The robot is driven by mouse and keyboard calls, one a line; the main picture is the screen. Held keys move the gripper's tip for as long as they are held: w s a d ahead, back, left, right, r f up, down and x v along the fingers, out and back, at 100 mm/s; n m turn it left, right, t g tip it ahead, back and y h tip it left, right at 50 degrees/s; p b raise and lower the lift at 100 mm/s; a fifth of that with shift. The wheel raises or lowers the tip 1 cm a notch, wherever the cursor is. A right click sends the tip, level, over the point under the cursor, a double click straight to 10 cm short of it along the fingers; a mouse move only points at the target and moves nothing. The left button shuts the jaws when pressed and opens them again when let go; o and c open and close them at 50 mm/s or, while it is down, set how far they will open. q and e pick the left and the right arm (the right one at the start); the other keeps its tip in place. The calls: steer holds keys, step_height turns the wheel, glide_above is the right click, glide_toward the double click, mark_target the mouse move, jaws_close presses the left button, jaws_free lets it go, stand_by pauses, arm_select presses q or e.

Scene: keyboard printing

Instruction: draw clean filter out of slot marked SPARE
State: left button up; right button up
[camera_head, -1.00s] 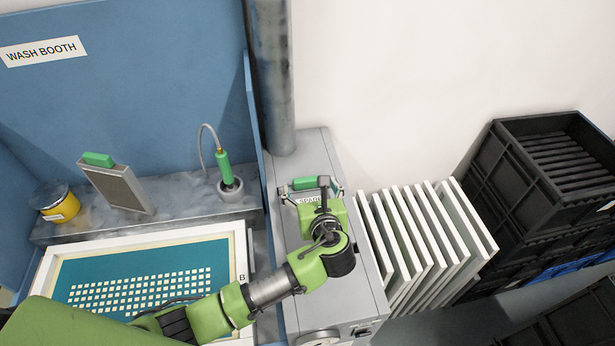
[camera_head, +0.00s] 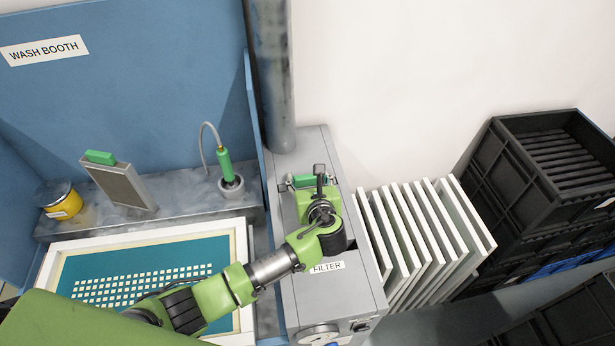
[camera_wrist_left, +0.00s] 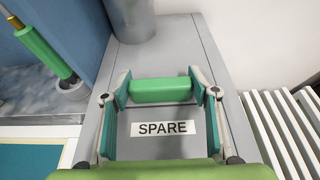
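The clean filter shows only as a green handle (camera_wrist_left: 160,90) on top of the grey cabinet (camera_wrist_left: 215,75), just behind the SPARE label (camera_wrist_left: 162,128) in the left wrist view. The rest of the filter is hidden. In the head view the handle (camera_head: 302,181) is partly covered by my gripper. My left gripper (camera_wrist_left: 159,92) is open, with one finger at each end of the handle; I see narrow gaps rather than clear contact. It also shows over the cabinet in the head view (camera_head: 317,182). My right gripper is out of view.
A second filter (camera_head: 125,186) with a green handle leans on the booth ledge. White frames (camera_head: 420,240) stand close on the right, near black crates (camera_head: 500,185).

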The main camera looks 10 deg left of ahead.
arm_select(q)
steer(key=c, duration=0.8)
step_height(320, 180, up, 22)
steer(key=shift+f, duration=0.25)
stand_by(2.7)
steer(key=shift+r, duration=0.1)
steer(key=shift+r, duration=1.9)
